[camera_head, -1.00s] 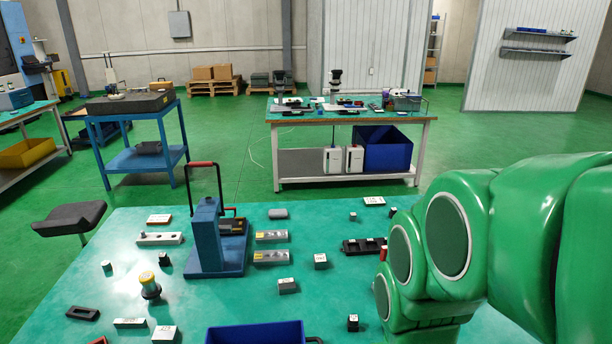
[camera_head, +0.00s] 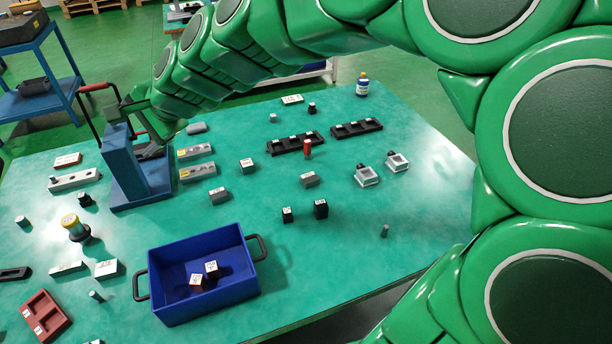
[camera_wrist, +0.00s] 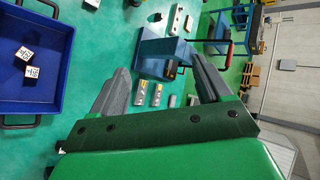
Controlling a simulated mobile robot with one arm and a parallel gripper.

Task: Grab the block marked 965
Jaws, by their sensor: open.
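Several small blocks with marked white tops lie about; the markings are too small to read, so I cannot tell which is 965. Two blocks sit in the blue bin: one (camera_head: 196,283) and another (camera_head: 212,270); they also show in the wrist view, one (camera_wrist: 25,53) and another (camera_wrist: 32,72). Two black blocks (camera_head: 287,216) (camera_head: 321,210) and pale grey blocks (camera_head: 247,166) (camera_head: 219,196) (camera_head: 310,180) stand on the table. My gripper (camera_wrist: 158,64) is open and empty, above the table near the blue press, away from the bin.
The blue bin (camera_head: 160,314) stands at the table's front. The blue press (camera_head: 127,172), with a red-tipped lever, rises beside my gripper. Dark trays (camera_head: 357,129), a yellow-topped stamp (camera_head: 75,228) and a red tray (camera_head: 46,316) lie around. The right front of the teal table (camera_head: 430,215) is mostly clear.

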